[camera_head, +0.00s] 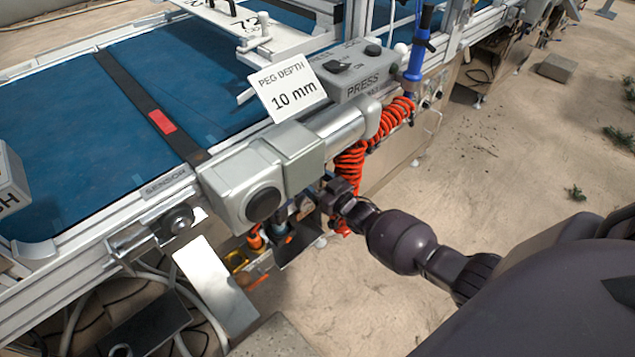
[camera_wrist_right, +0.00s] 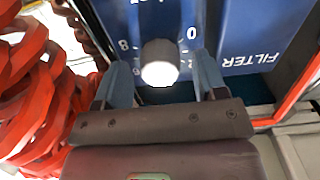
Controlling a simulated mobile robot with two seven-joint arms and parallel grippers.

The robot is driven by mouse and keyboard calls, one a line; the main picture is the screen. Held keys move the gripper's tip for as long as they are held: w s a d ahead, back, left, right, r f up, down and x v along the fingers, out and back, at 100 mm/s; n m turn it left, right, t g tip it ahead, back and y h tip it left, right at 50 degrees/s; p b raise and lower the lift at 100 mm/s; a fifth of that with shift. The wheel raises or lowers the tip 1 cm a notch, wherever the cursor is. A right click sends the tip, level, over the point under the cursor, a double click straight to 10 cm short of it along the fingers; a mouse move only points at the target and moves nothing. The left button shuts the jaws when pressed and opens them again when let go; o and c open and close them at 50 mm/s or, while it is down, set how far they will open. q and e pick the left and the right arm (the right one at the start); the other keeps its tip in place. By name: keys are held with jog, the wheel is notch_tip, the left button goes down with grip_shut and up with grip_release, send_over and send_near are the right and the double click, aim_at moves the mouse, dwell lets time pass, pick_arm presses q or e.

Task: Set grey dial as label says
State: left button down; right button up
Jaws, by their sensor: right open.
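In the right wrist view a pale grey round dial (camera_wrist_right: 159,62) sticks out from a blue panel (camera_wrist_right: 245,22). Printed marks including 8 and 0 surround it, and the word FILTER appears upside down. My right gripper (camera_wrist_right: 161,75) is open, with one blue-grey finger on each side of the dial; I cannot tell whether they touch it. The dial's pointer is not readable. In the head view my right arm reaches under the conveyor edge, and the gripper is mostly hidden there. A white label (camera_head: 290,92) reads PEG DEPTH 10 mm. My left gripper is not in view.
A grey PRESS box (camera_head: 357,82) with dark knobs stands beside the label. A grey housing with a black knob (camera_head: 263,205) sits on the conveyor rail. A red coiled hose (camera_head: 352,165) hangs close to my right arm and also fills the wrist view's left (camera_wrist_right: 35,95).

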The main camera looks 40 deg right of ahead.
jog(key=shift+s, duration=0.1)
pick_arm(q)
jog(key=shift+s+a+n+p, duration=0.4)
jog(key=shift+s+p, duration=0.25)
jog(key=shift+p, duration=0.55)
pick_arm(e)
jog(key=s+d, duration=0.1)
jog(key=s, duration=0.9)
jog(key=shift+s+d, duration=0.2)
jog(key=shift+s, duration=0.05)
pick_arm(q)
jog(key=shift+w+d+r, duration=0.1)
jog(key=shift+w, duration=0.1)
